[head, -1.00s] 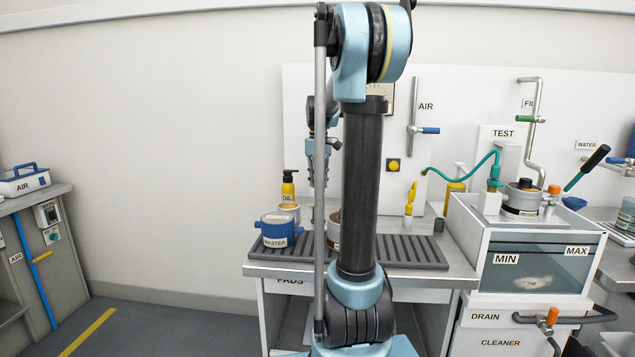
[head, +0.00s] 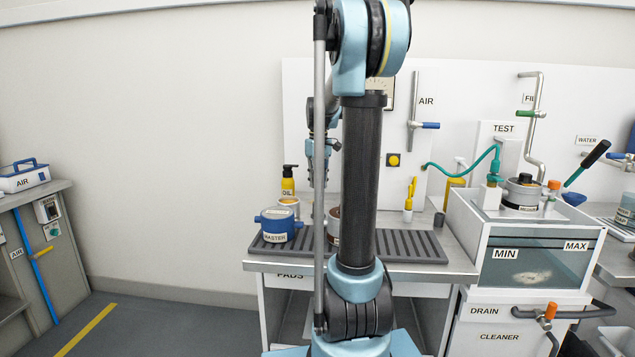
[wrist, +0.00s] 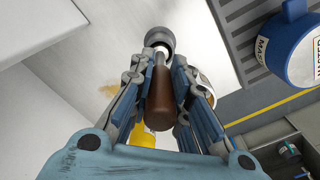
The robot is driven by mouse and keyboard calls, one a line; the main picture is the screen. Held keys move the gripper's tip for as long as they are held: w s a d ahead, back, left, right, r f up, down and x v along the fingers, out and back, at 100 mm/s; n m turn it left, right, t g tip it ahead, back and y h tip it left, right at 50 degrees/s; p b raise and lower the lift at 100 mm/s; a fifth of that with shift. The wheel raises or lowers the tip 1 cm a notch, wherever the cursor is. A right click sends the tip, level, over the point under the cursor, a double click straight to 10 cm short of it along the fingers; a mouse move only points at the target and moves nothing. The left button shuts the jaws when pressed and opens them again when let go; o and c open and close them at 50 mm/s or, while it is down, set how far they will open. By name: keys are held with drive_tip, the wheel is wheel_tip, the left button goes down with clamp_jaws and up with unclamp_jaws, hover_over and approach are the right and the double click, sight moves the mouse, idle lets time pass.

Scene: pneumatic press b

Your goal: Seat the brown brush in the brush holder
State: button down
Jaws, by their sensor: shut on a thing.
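The brown brush (wrist: 160,97) is in my gripper (wrist: 161,82), with its handle between the two fingers in the wrist view. Its pale far end points at a round grey cup (wrist: 160,37), which looks like the brush holder. The brush end overlaps the cup's opening; I cannot tell whether it is inside or just short of it. In the head view my gripper (head: 318,180) is partly behind my own arm. The brush and its contact with the cup cannot be made out there.
The blue MASTER pot (head: 278,224) stands on the dark ribbed mat (head: 400,245). A yellow oil bottle (head: 288,182) and a tan tin (head: 289,203) stand behind it. A yellow-handled tool (head: 410,195) stands upright at the right. The cleaner tank (head: 540,255) is farther right.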

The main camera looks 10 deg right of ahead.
drive_tip(key=shift+f, duration=1.4)
drive_tip(key=c, duration=1.4)
unclamp_jaws()
drive_tip(key=shift+c, duration=0.2)
drive_tip(key=shift+r, duration=0.1)
wheel_tip(320, 180, up, 12)
drive_tip(key=shift+f, duration=0.15)
